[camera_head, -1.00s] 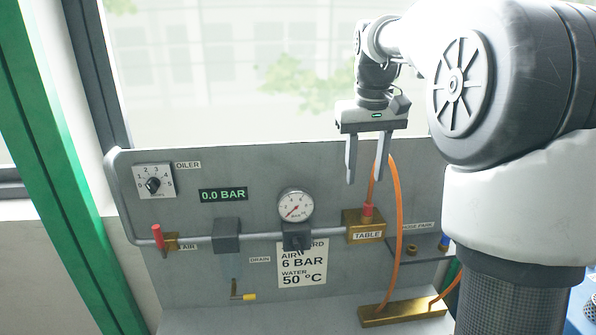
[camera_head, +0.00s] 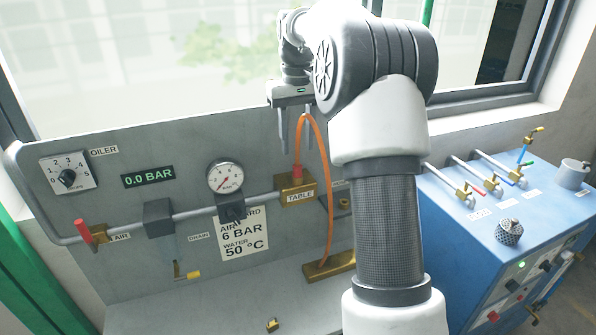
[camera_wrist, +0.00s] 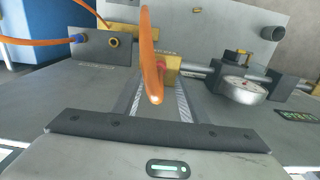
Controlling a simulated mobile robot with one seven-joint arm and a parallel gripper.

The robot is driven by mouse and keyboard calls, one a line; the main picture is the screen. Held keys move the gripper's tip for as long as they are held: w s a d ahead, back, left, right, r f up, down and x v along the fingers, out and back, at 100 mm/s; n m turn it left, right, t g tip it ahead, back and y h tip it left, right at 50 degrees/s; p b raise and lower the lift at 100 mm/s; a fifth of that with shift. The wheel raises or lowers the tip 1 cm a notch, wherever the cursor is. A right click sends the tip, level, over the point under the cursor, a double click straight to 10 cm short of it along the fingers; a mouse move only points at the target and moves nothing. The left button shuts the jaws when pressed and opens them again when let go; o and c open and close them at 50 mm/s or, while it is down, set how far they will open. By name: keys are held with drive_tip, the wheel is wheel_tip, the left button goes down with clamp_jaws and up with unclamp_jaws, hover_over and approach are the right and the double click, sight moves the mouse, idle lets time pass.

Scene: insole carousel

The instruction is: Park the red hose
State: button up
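The hose (camera_head: 325,180) is orange with a red end collar (camera_head: 297,172) seated on the brass TABLE block (camera_head: 298,190). It arches up and comes down to a brass block (camera_head: 330,266) at the panel's foot. My gripper (camera_head: 293,135) points down above the TABLE block, fingers apart. In the wrist view the hose (camera_wrist: 151,55) rises between my open fingers (camera_wrist: 158,100), with the red collar (camera_wrist: 186,60) beyond; contact cannot be told. The hose-park bracket (camera_wrist: 92,48) has a brass ring and a blue fitting; my arm partly hides it in the head view.
The grey panel (camera_head: 110,220) carries a pipe, a gauge (camera_head: 226,178), an oiler dial (camera_head: 68,178), a red-handled air valve (camera_head: 88,233) and a yellow-tipped drain lever (camera_head: 185,272). A small brass piece (camera_head: 272,325) lies on the shelf. A blue cabinet (camera_head: 490,240) stands right.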

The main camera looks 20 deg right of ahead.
sight(297, 158)
wheel_tip(297, 158, down, 4)
drive_tip(key=b, duration=0.3)
drive_tip(key=shift+r, duration=0.25)
drive_tip(key=shift+f+b, duration=0.65)
drive_tip(key=shift+f, duration=1)
drive_tip(key=shift+p, duration=0.6)
drive_tip(key=shift+c, duration=0.4)
clamp_jaws()
drive_tip(key=shift+r, duration=0.15)
drive_tip(key=shift+r+p, duration=2)
drive_tip(key=shift+r, duration=0.9)
